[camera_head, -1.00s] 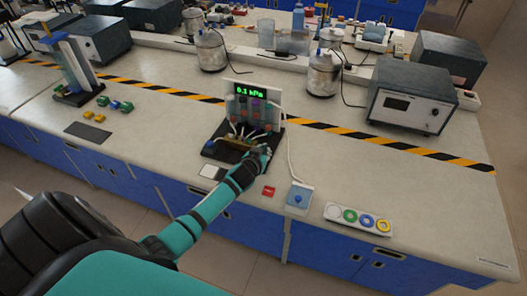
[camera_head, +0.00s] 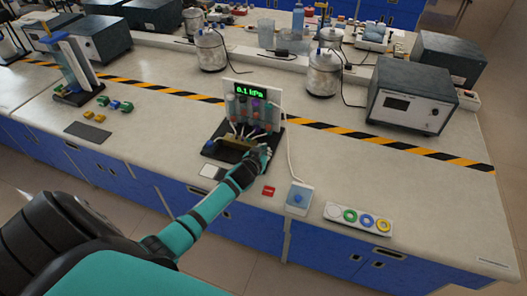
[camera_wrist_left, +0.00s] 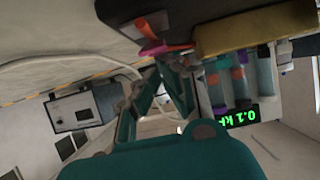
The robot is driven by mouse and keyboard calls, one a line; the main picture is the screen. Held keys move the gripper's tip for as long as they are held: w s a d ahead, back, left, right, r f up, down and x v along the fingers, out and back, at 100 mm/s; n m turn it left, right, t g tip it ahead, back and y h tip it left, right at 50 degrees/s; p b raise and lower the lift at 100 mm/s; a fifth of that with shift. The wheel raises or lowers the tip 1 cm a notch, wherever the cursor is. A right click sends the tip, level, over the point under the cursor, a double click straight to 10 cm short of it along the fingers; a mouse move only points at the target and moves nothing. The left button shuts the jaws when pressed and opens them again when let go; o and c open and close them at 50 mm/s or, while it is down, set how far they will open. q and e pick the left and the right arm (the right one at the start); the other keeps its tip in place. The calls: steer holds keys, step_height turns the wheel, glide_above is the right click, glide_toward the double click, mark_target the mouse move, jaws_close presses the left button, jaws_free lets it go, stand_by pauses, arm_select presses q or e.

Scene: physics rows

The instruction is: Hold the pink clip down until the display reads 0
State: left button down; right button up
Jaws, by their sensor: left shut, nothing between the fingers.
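The display (camera_head: 250,92) glows green and reads 0.1 kPa on a white upright panel. It also shows upside down at the right of the left wrist view (camera_wrist_left: 239,117). Several coloured-capped tubes stand below it, behind a brass-coloured block (camera_head: 234,143). My left gripper (camera_head: 264,151) is shut and empty at the right end of this block. In the left wrist view, a pink clip-like piece (camera_wrist_left: 148,31) with an orange part lies right at my fingertips (camera_wrist_left: 164,60); I cannot tell whether it is pressed down. The gripper hides this spot in the head view.
A blue-button box (camera_head: 298,197) and a red tag (camera_head: 268,191) are right of my arm. A tray of coloured rings (camera_head: 358,218) lies farther right. A grey instrument box (camera_head: 410,97) stands behind the striped tape. The bench between is clear.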

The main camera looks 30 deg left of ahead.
arm_select(q)
steer(key=shift+s+f, duration=0.1)
steer(key=shift+s, duration=0.05)
steer(key=shift+s+d+f+p, duration=0.1)
steer(key=shift+s+d+p, duration=0.1)
steer(key=shift+s, duration=0.2)
steer(key=shift+s+d+f+p, duration=0.1)
steer(key=shift+s+p, duration=0.1)
steer(key=shift+s, duration=0.2)
steer(key=shift+a+r, duration=0.1)
steer(key=shift+r, duration=0.15)
